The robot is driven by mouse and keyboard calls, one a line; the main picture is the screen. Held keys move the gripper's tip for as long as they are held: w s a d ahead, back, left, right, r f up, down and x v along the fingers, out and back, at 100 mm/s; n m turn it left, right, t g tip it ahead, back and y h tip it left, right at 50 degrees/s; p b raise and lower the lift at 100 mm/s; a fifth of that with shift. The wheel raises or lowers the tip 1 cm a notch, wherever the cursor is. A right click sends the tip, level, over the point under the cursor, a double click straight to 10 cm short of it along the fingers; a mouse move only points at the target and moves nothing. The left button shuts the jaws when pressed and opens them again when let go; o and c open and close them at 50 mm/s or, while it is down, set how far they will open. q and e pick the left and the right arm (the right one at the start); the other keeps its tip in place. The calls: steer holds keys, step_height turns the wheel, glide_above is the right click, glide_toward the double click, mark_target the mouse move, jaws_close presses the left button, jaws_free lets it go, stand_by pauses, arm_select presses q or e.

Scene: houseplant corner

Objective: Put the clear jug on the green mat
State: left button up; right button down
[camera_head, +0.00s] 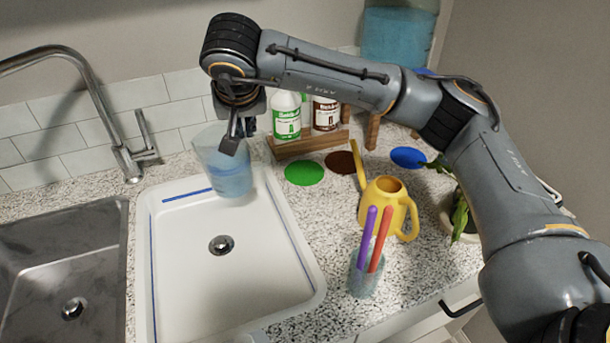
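The clear jug (222,178), with blue liquid in its lower part, is over the far end of the white tray-like basin. My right gripper (235,142) reaches down from above and is shut on the jug at its upper right side; one finger shows in front, and the exact grip is partly hidden. The jug looks slightly tilted. The green mat (304,173) is a flat round disc on the speckled counter, to the right of the jug, with nothing on it. My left gripper is not in view.
A wooden rack (300,146) with two bottles stands behind the green mat. Brown (341,162) and blue (408,157) discs lie to its right. A yellow watering can (385,205), a cup of pens (363,274) and a plant stand nearer. The tap (110,140) and sink are left.

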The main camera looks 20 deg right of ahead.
steer(key=d+f+p, duration=0.1)
steer(key=d+p, duration=0.1)
steer(key=d, duration=0.7)
steer(key=w+d+f+p, duration=0.1)
steer(key=d+f+p, duration=0.1)
steer(key=d, duration=0.7)
steer(key=shift+w+f+p, duration=0.25)
steer(key=shift+p, duration=0.05)
steer(key=c, duration=1.9)
jaws_free()
steer(key=shift+f, duration=0.1)
steer(key=o, duration=0.4)
steer(key=shift+s, duration=0.1)
steer(key=b+v, duration=0.1)
steer(key=v, duration=1.1)
